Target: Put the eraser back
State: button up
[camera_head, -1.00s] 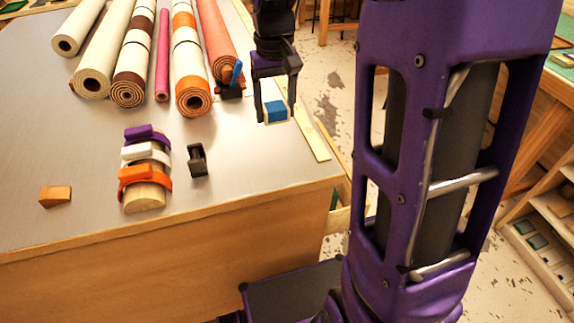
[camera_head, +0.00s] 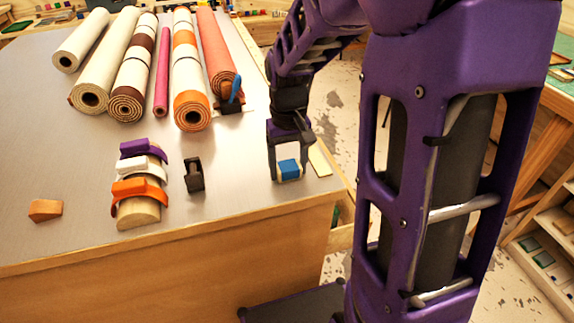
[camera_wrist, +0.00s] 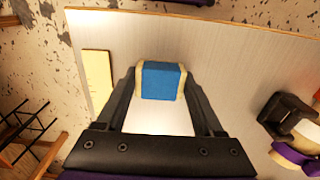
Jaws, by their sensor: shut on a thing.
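The eraser (camera_head: 289,168) is a small blue block with a cream layer on its sides. My gripper (camera_head: 288,174) is shut on it, over the table's near right corner in the head view. In the wrist view the eraser (camera_wrist: 160,80) sits between my two dark fingertips (camera_wrist: 161,90), with grey tabletop (camera_wrist: 225,65) behind it. I cannot tell for sure whether its underside touches the table. A pale flat wooden strip (camera_head: 319,161) lies just to the right of my gripper; it also shows in the wrist view (camera_wrist: 98,84).
A black tape dispenser (camera_head: 195,174) stands left of my gripper. Beyond it is a wooden holder (camera_head: 138,214) with purple, white and orange bands. A small orange-brown block (camera_head: 45,209) lies farther left. Several rolls (camera_head: 157,75) lie at the back, beside a blue-handled item (camera_head: 236,88).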

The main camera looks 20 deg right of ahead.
aim_at(288, 165)
jog(key=shift+f, duration=0.2)
jog(key=o, duration=1.3)
jog(key=shift+r, duration=0.15)
notch_tip(288, 165, up, 12)
jog(key=p, duration=0.2)
